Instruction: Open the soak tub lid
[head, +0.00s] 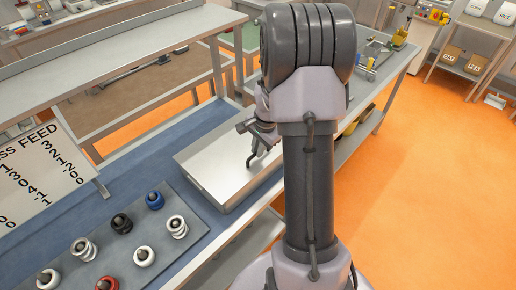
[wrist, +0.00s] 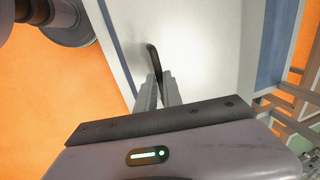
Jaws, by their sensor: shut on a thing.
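The soak tub lid (head: 212,174) is a flat, pale metal cover on the bench, left of my arm in the head view. It looks closed, lying level on the tub. It also fills much of the wrist view (wrist: 205,50). A dark curved handle (head: 250,160) stands on the lid. My gripper (head: 262,148) is shut on this handle; in the wrist view the two fingers (wrist: 158,92) close around the dark handle (wrist: 153,58). My arm hides the right part of the tub in the head view.
A grey tray (head: 110,262) with several white, black, blue and red ringed parts lies in front of the tub. A sign board (head: 40,170) stands at the left. Metal shelving (head: 120,45) runs behind the bench. Open orange floor (head: 430,180) lies to the right.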

